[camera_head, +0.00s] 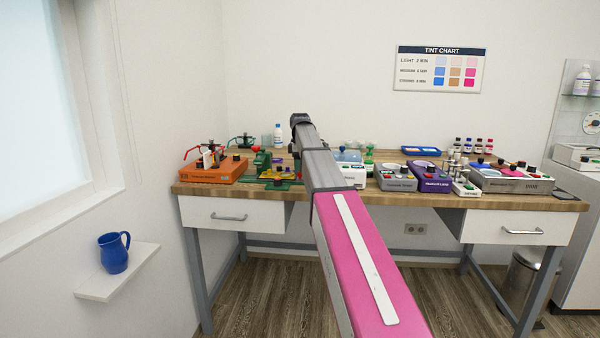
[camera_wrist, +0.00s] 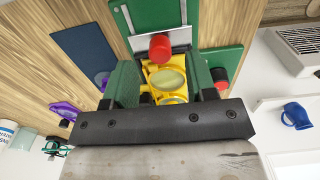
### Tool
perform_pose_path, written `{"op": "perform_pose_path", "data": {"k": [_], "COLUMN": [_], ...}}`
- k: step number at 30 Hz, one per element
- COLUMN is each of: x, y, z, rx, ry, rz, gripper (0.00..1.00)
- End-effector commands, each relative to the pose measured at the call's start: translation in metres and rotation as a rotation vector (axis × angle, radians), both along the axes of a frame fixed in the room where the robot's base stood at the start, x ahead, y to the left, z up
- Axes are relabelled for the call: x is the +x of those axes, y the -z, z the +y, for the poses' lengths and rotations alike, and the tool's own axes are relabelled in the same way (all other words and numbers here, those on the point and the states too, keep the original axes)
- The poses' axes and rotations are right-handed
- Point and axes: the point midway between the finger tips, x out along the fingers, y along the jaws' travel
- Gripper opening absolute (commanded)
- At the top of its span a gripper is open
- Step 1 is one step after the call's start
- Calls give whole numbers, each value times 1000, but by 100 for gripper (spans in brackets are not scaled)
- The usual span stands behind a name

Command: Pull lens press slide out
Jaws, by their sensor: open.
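The lens press (camera_head: 262,164) is a green device with a red knob, left of centre on the bench. In the wrist view, a red knob (camera_wrist: 160,46) stands by a silver plate on the green base (camera_wrist: 228,57). Below it is a yellow piece (camera_wrist: 166,76) with round lens-like windows. I cannot tell which part is the slide. My gripper (camera_wrist: 163,92) is open, with its dark bar across the lower wrist view. The yellow piece lies in line with the gap, not visibly gripped; contact is unclear.
An orange device (camera_head: 215,170) stands left of the press. A grey box (camera_head: 396,178) and a purple device (camera_head: 430,177) stand to the right. A blue tray (camera_head: 421,151) lies behind them. A blue mug (camera_head: 114,253) sits on a wall shelf. The bench top is crowded.

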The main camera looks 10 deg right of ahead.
Motion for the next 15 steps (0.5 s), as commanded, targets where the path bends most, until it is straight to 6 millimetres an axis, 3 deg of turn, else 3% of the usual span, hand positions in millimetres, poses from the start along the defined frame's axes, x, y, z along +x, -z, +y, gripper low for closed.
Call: {"op": "perform_pose_path", "data": {"k": [6, 15], "x": [0, 0], "y": [25, 30], "z": [0, 0], "rx": [0, 0], "ry": [1, 1], "rz": [0, 0], "gripper": [52, 52]}}
